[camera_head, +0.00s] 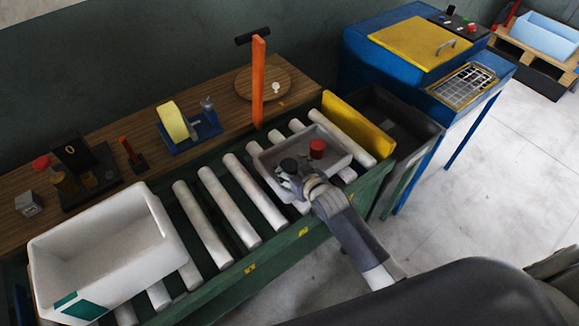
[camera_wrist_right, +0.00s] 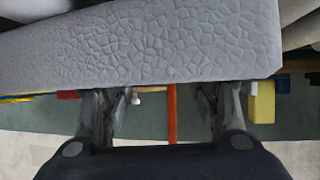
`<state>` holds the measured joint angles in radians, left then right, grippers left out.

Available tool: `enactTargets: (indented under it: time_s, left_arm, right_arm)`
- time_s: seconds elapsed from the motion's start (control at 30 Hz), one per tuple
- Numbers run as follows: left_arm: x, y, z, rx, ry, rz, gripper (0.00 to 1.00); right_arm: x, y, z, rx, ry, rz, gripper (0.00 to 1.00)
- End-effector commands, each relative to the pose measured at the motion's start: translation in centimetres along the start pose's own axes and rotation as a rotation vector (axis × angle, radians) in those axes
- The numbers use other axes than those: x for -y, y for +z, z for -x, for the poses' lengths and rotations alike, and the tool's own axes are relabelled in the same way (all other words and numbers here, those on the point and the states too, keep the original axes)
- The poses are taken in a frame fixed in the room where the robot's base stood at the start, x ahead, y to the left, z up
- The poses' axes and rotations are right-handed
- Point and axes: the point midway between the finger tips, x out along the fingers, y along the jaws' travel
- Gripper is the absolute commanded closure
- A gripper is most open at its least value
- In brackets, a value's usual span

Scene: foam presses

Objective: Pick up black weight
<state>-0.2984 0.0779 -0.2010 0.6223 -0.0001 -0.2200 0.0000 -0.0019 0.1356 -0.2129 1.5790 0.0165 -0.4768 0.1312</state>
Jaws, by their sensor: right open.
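The black weight (camera_head: 288,165) is in the near left part of a grey tray (camera_head: 269,172) on the roller conveyor. A red weight (camera_head: 317,148) stands to its right in the same tray. My right gripper (camera_head: 294,180) is at the tray's near side, very close to the black weight; whether they touch cannot be told. In the right wrist view my right gripper (camera_wrist_right: 165,100) shows two spread fingers with nothing clear between them. The black weight cannot be made out there. My left gripper is out of view.
A white foam box (camera_head: 105,250) sits on the conveyor's left end. An orange post (camera_head: 258,85) rises behind the tray. A yellow plate (camera_head: 358,124) closes the right end, beside a dark bin (camera_head: 400,125). Bare rollers (camera_head: 225,205) lie between box and tray.

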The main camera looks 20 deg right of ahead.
Motion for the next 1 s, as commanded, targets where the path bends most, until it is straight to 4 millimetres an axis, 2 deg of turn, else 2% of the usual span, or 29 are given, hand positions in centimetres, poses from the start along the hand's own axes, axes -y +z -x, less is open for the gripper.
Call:
enactTargets:
  time_s: [0.17,0.27,0.4,0.43,0.77,1.0]
  left_arm:
    - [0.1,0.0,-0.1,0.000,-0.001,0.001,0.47]
    - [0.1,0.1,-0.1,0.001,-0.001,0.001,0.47]
    - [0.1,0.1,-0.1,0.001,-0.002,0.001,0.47]
    - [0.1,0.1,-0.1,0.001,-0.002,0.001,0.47]
    - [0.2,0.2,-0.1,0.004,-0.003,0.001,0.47]
    - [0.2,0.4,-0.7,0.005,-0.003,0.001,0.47]
  right_arm:
    - [0.1,0.5,-0.1,0.010,-0.002,-0.001,0.44]
    - [0.1,0.6,0.0,0.011,-0.002,-0.001,0.62]
    - [0.1,0.7,0.0,0.014,-0.002,-0.001,0.94]
    - [0.1,0.7,0.0,0.014,-0.002,-0.001,0.98]
    - [0.1,0.5,0.0,0.012,-0.002,-0.001,0.98]
    - [0.1,-0.9,0.7,0.008,-0.002,0.000,0.98]
